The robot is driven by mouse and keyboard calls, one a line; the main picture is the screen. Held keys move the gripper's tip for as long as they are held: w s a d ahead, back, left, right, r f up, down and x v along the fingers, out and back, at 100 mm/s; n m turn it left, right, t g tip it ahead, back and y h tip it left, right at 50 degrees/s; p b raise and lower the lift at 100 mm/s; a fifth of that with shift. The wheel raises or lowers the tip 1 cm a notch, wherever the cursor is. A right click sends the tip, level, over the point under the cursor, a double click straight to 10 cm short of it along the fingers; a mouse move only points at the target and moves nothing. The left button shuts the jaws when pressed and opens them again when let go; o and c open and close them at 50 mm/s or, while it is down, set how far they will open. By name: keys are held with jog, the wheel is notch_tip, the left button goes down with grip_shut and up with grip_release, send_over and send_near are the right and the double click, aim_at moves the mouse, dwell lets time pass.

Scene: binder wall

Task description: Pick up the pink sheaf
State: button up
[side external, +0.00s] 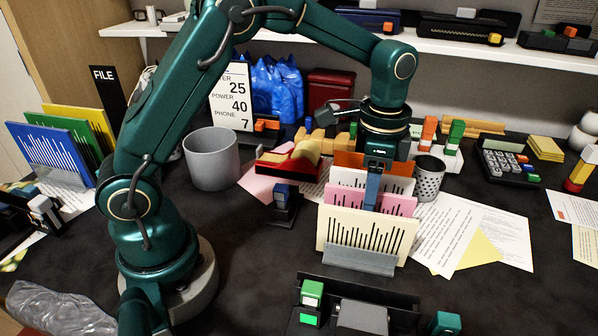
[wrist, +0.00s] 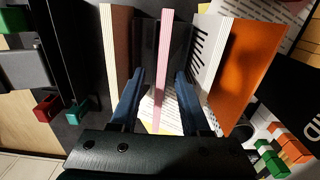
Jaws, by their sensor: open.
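The pink sheaf (side external: 395,205) stands upright in a row of sheaves, between a cream sheaf (side external: 365,232) in front and a white sheaf (side external: 345,178) behind. An orange sheaf (side external: 348,160) is at the back. In the wrist view the pink sheaf (wrist: 164,60) is edge-on between the two blue fingers of my gripper (wrist: 159,88). The fingers are open, with a gap on each side of it. In the side view my gripper (side external: 372,190) points down into the row; one finger hides part of the pink sheaf.
A grey holder (side external: 358,260) supports the row. A mesh cup (side external: 428,178) stands close to its right, and a red tape dispenser (side external: 290,160) to its left. A grey bin (side external: 211,158) stands further left. Loose papers (side external: 485,230) lie to the right.

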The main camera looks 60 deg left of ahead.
jog(key=shift+f, duration=0.25)
dwell(0.4)
grip_shut()
